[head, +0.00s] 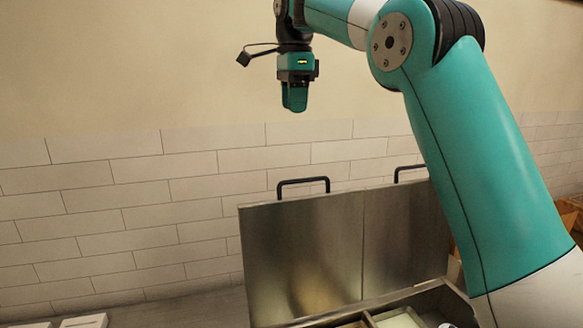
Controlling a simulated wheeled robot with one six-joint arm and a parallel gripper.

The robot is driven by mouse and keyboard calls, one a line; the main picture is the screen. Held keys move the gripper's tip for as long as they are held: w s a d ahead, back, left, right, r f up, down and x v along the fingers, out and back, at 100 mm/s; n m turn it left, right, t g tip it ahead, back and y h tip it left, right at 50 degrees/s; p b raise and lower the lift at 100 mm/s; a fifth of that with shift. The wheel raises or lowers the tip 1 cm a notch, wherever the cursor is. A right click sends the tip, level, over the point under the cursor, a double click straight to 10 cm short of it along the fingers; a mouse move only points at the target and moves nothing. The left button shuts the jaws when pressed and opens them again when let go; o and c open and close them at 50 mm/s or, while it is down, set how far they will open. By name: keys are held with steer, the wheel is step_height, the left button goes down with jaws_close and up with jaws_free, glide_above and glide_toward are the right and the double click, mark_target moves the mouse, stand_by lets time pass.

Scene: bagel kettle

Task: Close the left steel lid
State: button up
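The left steel lid (300,255) stands raised, nearly upright, at the back of a steel kettle (345,318). A black bar handle (303,182) is on its top edge. A second steel lid (408,235) stands raised beside it on the right, partly hidden by my arm; its black handle (408,170) shows in part. My gripper (295,106) points down, high above and apart from the left lid's handle. It is seen side-on, so the gap between its fingers does not show. Nothing is visible in it.
A tiled wall (130,200) stands behind the lids. White items (84,321) lie on the counter at the bottom left. Orange-brown boxes (568,215) are at the right edge. The kettle's open compartments (400,318) are cut off by the frame. The air left of the lids is clear.

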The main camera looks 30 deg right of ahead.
step_height(320, 180, down, 16)
steer(key=b, duration=1.1)
steer(key=shift+f+b, duration=0.25)
steer(key=shift+b, duration=0.1)
jaws_close()
